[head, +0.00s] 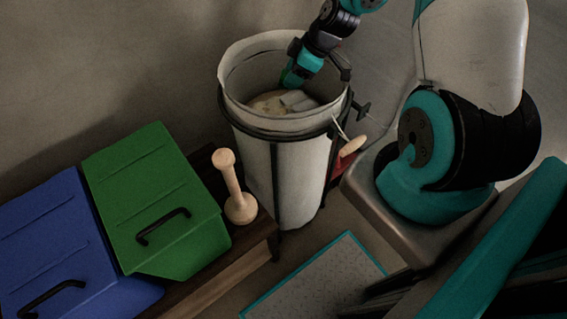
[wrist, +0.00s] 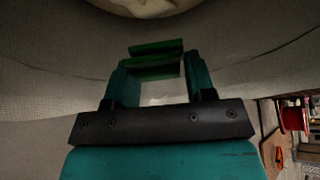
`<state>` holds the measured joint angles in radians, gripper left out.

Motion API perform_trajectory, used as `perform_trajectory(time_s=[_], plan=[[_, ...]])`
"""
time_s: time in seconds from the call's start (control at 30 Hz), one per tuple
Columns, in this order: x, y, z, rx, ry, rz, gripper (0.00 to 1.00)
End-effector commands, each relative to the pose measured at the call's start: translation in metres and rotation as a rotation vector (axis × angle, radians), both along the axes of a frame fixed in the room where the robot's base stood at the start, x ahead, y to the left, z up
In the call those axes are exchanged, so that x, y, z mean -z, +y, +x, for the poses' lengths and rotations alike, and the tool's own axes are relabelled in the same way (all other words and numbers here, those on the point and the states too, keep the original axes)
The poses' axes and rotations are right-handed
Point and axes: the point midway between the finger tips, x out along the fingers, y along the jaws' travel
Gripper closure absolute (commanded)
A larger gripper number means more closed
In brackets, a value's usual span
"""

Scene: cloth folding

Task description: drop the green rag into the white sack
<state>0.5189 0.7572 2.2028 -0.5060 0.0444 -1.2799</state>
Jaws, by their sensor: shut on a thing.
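The white sack (head: 300,190) stands upright and open at the top in a dark ring stand. Its pale inner wall (wrist: 60,85) fills much of the wrist view. My gripper (head: 291,80) reaches down inside the sack's mouth from above. In the wrist view my gripper (wrist: 156,62) is shut on the green rag (wrist: 157,47), of which only narrow folded strips show between and beyond the fingertips. In the head view the rag is mostly hidden, with a small green bit at the fingertips. Pale items (head: 290,100) lie inside the sack, lower than the gripper.
A green lidded bin (head: 150,190) and a blue lidded bin (head: 60,240) stand at the left. A wooden plunger-shaped object (head: 233,190) stands on a wooden bench (head: 225,275) close to the sack. A grey mat with a teal edge (head: 315,285) lies in front.

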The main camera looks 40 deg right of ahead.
Motion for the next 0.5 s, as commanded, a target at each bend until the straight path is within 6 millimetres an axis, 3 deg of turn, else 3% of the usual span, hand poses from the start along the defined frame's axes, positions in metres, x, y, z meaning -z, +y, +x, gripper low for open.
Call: perform_trajectory(time_s=[0.13, 0.17, 0.27, 0.5], plan=[[-0.0008, 0.0004, 0.0002, -0.001, 0.0, 0.0, 0.72], [-0.0008, 0.0004, 0.0002, -0.001, 0.0, 0.0, 0.46], [-0.0009, 0.0005, 0.0002, -0.001, 0.0, 0.0, 0.23], [-0.001, 0.0005, 0.0002, -0.001, 0.0, 0.0, 0.21]])
